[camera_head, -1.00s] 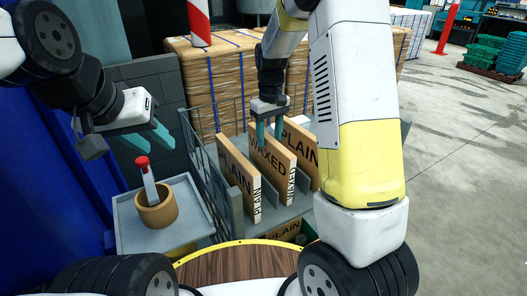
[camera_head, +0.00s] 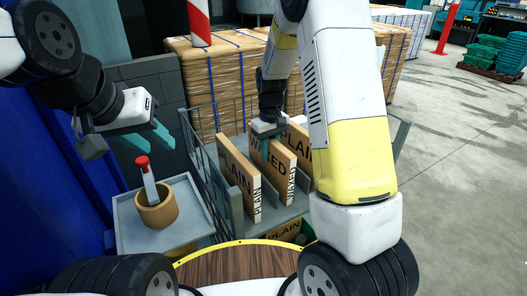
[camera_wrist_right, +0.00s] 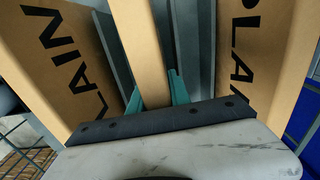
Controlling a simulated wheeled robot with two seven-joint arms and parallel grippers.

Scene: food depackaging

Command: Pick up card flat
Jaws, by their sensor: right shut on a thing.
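Flat brown cards stand on edge in a grey rack. The middle card (camera_head: 279,164) reads WAXED on its face and edge. A PLAIN card (camera_head: 237,172) stands to its left and another PLAIN card (camera_head: 301,147) to its right. My right gripper (camera_head: 267,145) is shut on the top edge of the WAXED card, which still stands in its slot. In the right wrist view its teal fingers (camera_wrist_right: 156,88) lie on either side of the card (camera_wrist_right: 137,45). My left gripper (camera_head: 152,142) is apart from the cards, its teal fingers spread and empty above the grey tray.
A grey tray (camera_head: 130,226) at the left holds a tan cup (camera_head: 157,209) with a red-topped tool (camera_head: 147,180) in it. Wire mesh sides (camera_head: 199,150) border the rack. Strapped brown stacks (camera_head: 187,78) stand behind. A round wooden surface (camera_head: 235,270) is in front.

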